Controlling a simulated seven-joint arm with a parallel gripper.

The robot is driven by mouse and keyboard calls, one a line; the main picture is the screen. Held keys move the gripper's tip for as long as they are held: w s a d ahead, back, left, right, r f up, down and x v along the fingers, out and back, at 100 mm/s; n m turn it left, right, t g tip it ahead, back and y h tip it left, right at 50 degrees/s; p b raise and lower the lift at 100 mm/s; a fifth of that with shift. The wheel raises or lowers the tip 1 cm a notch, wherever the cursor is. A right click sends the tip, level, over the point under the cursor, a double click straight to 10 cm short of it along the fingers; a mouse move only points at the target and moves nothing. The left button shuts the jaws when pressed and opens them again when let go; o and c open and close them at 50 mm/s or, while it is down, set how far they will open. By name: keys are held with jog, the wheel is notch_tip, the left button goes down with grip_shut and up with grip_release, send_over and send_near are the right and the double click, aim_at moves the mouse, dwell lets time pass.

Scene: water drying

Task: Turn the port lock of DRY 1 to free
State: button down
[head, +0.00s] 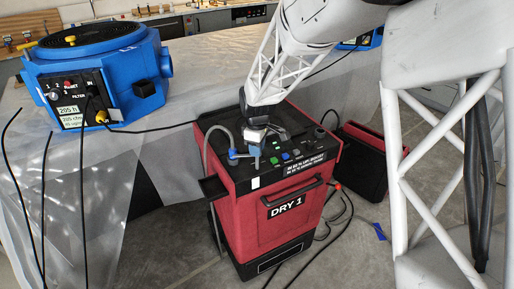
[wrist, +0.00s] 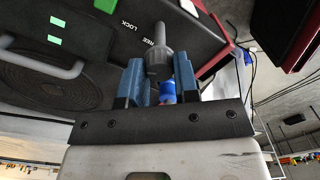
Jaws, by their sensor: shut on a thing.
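DRY 1 (head: 268,235) is a red machine with a black top panel, standing on the floor in the head view. My gripper (head: 254,147) is at the left front of its top. In the wrist view, my gripper's blue fingers (wrist: 158,82) are shut on the port lock (wrist: 158,62), a dark grey knob with a round bar sticking out. The labels LOCK (wrist: 127,25) and FREE (wrist: 154,43) show on the panel beside it, with the bar close to FREE. A bright blue part (wrist: 167,92) sits between the fingers. The fingers partly hide the knob's base.
A grey hose (head: 221,135) curves up at the panel's left, close to my gripper. A blue machine (head: 95,65) stands on a sheet-covered surface at left. A second red unit (head: 365,170) is behind on the right. Cables lie around DRY 1.

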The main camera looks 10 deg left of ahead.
jog(key=n, duration=1.2)
jog(key=shift+n, duration=0.3)
dwell(0.3)
jog(key=c, duration=0.9)
grip_release()
jog(key=shift+o, duration=0.2)
jog(key=shift+r, duration=0.15)
jog(key=shift+r, duration=3.75)
